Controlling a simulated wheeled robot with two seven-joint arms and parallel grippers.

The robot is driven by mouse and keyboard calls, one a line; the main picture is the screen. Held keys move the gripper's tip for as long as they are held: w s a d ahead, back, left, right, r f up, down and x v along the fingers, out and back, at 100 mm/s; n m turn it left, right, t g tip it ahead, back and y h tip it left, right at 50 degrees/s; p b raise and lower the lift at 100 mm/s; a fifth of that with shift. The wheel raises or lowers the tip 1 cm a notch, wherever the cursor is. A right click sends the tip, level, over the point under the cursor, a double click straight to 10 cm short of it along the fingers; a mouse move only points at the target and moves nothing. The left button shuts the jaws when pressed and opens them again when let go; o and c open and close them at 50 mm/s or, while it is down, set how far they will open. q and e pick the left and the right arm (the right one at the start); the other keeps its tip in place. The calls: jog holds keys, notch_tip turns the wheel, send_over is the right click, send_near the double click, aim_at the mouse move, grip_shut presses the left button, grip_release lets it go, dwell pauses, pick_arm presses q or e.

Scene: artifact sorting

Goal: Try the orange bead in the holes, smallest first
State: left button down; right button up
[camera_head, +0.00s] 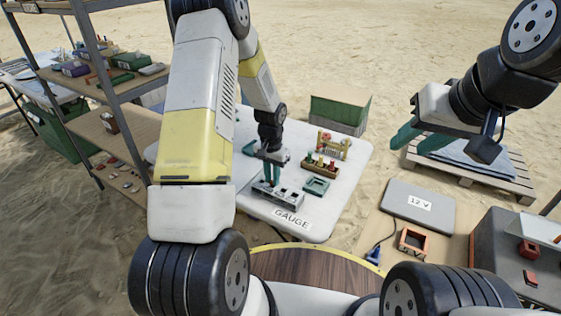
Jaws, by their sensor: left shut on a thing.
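The grey gauge block (284,200), with dark holes along its top, lies on the white table (338,200) behind the printed GAUGE label (292,219). My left gripper (270,178) points down just above the left part of the block. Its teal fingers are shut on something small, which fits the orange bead. The bead itself is too small and hidden to make out, and I cannot tell whether it touches a hole. My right gripper (419,142) is open and empty, with its teal fingers apart, out to the right of the table.
A teal square frame (316,185), a wooden rack with small coloured pieces (320,167) and a yellow bead stand (333,146) stand right of the block. A green box (341,114) is behind. Shelves (118,150) stand left; a grey 12 V case (420,202) lies right.

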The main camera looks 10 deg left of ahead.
dwell(0.3)
pick_arm(q)
jog(key=c, duration=0.8)
grip_release()
jog(key=shift+c, duration=0.2)
jog(key=shift+r, duration=3)
jog(key=shift+r, duration=0.1)
